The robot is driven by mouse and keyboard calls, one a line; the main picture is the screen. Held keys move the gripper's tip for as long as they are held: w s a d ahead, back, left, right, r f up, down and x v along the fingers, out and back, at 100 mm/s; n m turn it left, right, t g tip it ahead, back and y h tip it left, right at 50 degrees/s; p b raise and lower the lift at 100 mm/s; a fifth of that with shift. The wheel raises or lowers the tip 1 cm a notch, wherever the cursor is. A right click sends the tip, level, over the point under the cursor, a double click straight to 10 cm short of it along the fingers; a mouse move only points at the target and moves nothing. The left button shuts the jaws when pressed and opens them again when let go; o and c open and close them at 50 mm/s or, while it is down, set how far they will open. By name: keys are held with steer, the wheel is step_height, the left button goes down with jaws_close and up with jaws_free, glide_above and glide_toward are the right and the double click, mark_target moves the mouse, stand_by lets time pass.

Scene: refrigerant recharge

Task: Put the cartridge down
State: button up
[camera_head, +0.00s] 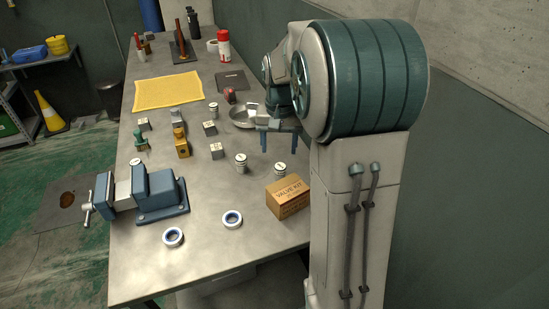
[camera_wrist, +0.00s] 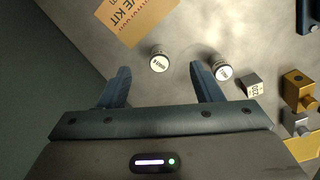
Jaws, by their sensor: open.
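My gripper (camera_head: 278,142) is open and empty, its blue fingers pointing down over the right side of the workbench. In the wrist view, one small silver canister (camera_wrist: 159,60) with a white labelled top stands upright just beyond the gap between the fingertips (camera_wrist: 160,78). It also shows below my gripper in the head view (camera_head: 280,171). A similar canister (camera_head: 240,163) stands to its left, near the right fingertip in the wrist view (camera_wrist: 221,69). A third canister (camera_head: 213,110) stands farther back. The labels are too small to tell which is the cartridge. No finger visibly touches a canister.
A cardboard valve kit box (camera_head: 288,197) sits near the front right. A metal dish (camera_head: 242,117) lies behind my gripper. Small blocks (camera_head: 217,151) and a brass fitting (camera_head: 182,147) stand left. A blue vise (camera_head: 155,190) is at the left edge. The bench's front middle holds tape rolls (camera_head: 232,219).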

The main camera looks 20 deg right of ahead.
mark_target(280, 166)
steer(key=shift+m, duration=0.4)
steer(key=w+f, duration=0.1)
steer(key=f, duration=0.2)
steer(key=w+d+f+p, duration=0.1)
steer(key=f, duration=0.2)
steer(key=w+d+f, duration=0.1)
steer(key=f, duration=0.2)
steer(key=shift+w+d, duration=0.15)
steer(key=shift+d, duration=0.1)
steer(key=shift+w+a+f+p, duration=0.15)
steer(key=shift+f+p, duration=0.25)
steer(key=shift+f, duration=0.95)
steer(key=shift+w+a+f+p, duration=0.1)
steer(key=shift+w+f+p, duration=0.2)
steer(key=shift+f, duration=1.05)
steer(key=shift+s, duration=0.1)
steer(key=c, duration=1.1)
steer(key=shift+c, duration=0.6)
steer(key=shift+r, duration=0.15)
